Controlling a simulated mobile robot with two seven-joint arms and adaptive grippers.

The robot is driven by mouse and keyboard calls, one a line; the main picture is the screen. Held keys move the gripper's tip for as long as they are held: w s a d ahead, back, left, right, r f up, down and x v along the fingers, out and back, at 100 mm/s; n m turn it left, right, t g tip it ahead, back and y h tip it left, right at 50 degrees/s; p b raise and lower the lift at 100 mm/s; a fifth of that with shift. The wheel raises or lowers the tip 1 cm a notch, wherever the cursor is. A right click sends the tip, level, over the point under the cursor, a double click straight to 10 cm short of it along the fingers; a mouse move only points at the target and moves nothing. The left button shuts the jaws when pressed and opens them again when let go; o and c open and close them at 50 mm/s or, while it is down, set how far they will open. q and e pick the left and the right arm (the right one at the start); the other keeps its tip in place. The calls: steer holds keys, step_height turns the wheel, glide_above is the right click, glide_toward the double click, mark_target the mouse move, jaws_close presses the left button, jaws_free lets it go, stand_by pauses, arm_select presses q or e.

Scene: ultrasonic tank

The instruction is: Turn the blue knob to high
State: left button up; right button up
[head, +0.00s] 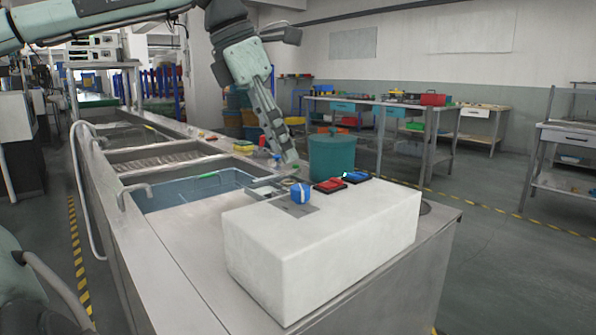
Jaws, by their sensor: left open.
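The blue knob (301,193) sits on top of the white control box (320,245), near the box's back left edge, beside a grey plate. Which setting it points to is too small to tell. My left gripper (290,165) reaches down from above, with its fingertips a little above and behind the knob, apart from it in the picture. The fingers look close together from this side, but the gripper is open and I see nothing held. My right gripper is not in view.
A red switch (329,185) and a blue switch (356,177) sit right of the knob on the box. A teal drum (340,158) stands just behind them.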

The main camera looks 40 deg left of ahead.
mark_target(300, 187)
arm_select(q)
steer(key=x, duration=0.7)
steer(key=shift+w+f, duration=0.3)
steer(key=shift+c, duration=0.2)
jaws_close()
